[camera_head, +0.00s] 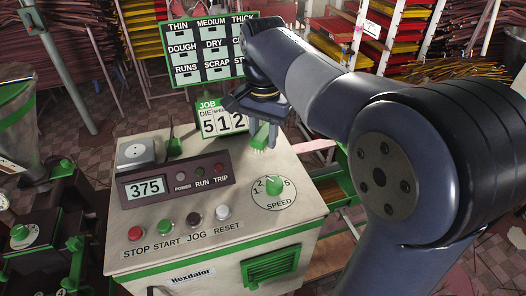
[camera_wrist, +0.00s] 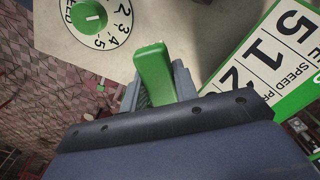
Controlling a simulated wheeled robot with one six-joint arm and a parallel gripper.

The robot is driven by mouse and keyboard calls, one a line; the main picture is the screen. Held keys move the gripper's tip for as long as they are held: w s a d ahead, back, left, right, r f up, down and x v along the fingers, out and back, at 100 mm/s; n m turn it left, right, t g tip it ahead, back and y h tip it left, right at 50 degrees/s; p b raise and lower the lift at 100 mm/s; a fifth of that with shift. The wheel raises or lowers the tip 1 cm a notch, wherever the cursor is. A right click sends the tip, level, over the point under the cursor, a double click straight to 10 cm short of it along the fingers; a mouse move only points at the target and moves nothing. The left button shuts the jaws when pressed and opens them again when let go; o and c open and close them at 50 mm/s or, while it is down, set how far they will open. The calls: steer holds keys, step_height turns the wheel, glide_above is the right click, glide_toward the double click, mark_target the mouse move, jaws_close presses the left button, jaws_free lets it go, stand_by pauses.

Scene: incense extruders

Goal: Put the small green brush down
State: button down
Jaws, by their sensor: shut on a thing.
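The small green brush (camera_head: 262,137) is in my gripper (camera_head: 262,122) in the head view, above the back right of the cream control cabinet (camera_head: 222,204). Its pale bristles point down toward the cabinet top; I cannot tell whether they touch it. In the wrist view the green brush (camera_wrist: 154,75) sits between the two grey fingers of my gripper (camera_wrist: 157,88), which is shut on it.
A job card (camera_head: 221,119) reading 5 1 2 stands just left of my gripper. The speed dial (camera_head: 273,186) is in front. A grey box (camera_head: 135,152), a display (camera_head: 148,187) and several buttons (camera_head: 194,219) occupy the left and front. A green-framed board (camera_head: 208,50) stands behind.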

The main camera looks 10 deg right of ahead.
mark_target(264, 159)
steer(key=shift+f, duration=2.25)
steer(key=shift+f, duration=0.15)
steer(key=c, duration=1.1)
jaws_free()
step_height(264, 159, up, 12)
steer(key=shift+r+p, duration=0.2)
steer(key=shift+p, duration=0.2)
steer(key=shift+f, duration=0.15)
step_height(264, 159, down, 11)
steer(key=shift+f+b, duration=0.2)
steer(key=shift+b, duration=0.25)
steer(key=shift+r, duration=1.65)
